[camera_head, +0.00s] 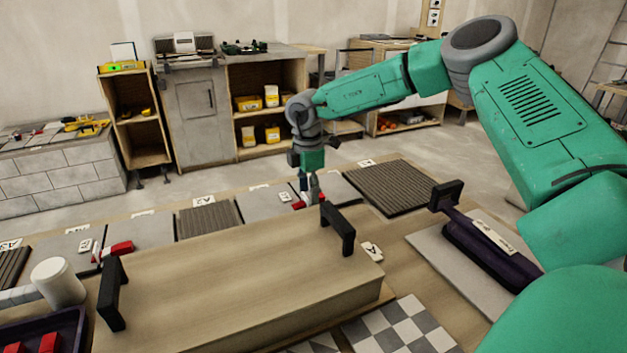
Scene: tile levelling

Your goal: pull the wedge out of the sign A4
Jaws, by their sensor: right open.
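My right gripper (311,187) reaches down over the row of tiles, open, with its fingertips close to a small red wedge (299,205). I cannot tell whether they touch. A small white sign (285,197) stands just left of this wedge on a grey tile (262,204); its writing is too small to read surely. Another red wedge (122,247) lies farther left, near another white sign (85,245). The gripper partly hides the spot between the tiles. My left gripper is out of view.
A wooden board with black handles (240,262) lies in front of the tiles. A white-headed mallet (58,283) and a dark tray with red pieces (75,325) are at left. Ribbed tiles (393,187) lie along the row.

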